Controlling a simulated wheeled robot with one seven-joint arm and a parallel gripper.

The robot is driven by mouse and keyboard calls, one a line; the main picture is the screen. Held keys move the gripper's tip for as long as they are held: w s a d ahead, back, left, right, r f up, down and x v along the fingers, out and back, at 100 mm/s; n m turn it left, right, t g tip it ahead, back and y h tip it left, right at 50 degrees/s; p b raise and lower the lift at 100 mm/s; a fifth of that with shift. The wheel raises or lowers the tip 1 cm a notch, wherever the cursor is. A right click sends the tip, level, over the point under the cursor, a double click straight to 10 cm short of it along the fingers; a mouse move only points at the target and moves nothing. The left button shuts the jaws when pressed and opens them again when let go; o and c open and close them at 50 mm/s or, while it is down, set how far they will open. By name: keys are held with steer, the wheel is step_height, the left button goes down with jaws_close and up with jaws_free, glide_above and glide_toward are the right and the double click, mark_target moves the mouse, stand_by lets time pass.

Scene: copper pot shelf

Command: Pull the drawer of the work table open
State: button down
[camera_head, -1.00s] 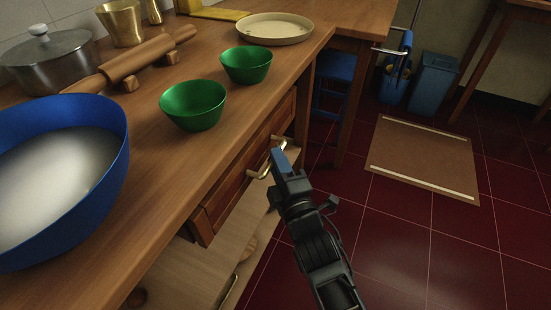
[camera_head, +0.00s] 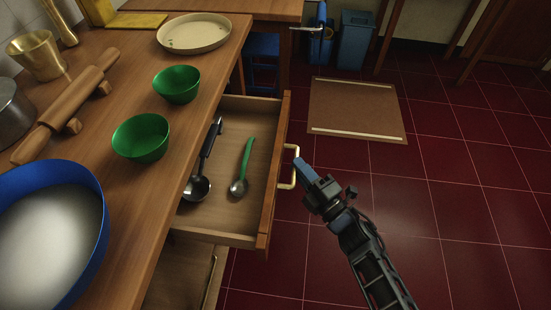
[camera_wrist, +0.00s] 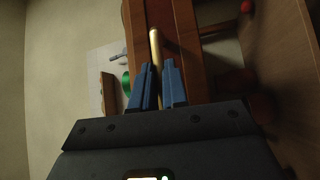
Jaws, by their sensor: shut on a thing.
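The drawer (camera_head: 222,215) of the wooden work table (camera_head: 137,203) stands well out from the table front. Its front panel (camera_head: 273,190) carries a brass bar handle (camera_head: 288,167). My gripper (camera_head: 299,168) is at the handle, to the right of the drawer front. In the wrist view the blue fingers of my gripper (camera_wrist: 158,88) are closed around the brass handle (camera_wrist: 155,47). Inside the drawer lie a dark-handled ladle (camera_head: 203,165) and a green-handled spoon (camera_head: 242,170).
On the table top are two green bowls (camera_head: 141,138), a blue bowl of white contents (camera_head: 50,235), a rolling pin (camera_head: 65,108) and a round tray (camera_head: 194,33). A brown mat (camera_head: 355,108) lies on the open red tiled floor to the right.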

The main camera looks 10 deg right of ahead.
steer(key=shift+s+d, duration=0.25)
steer(key=shift+d, duration=0.4)
steer(key=shift+s+d, duration=0.2)
steer(key=shift+d, duration=0.5)
steer(key=shift+s+d, duration=0.25)
steer(key=shift+d, duration=0.4)
steer(key=c, duration=1.1)
jaws_free()
steer(key=shift+c, duration=0.2)
steer(key=shift+s, duration=0.1)
steer(key=v, duration=0.7)
steer(key=shift+s+d, duration=0.2)
steer(key=shift+s, duration=0.1)
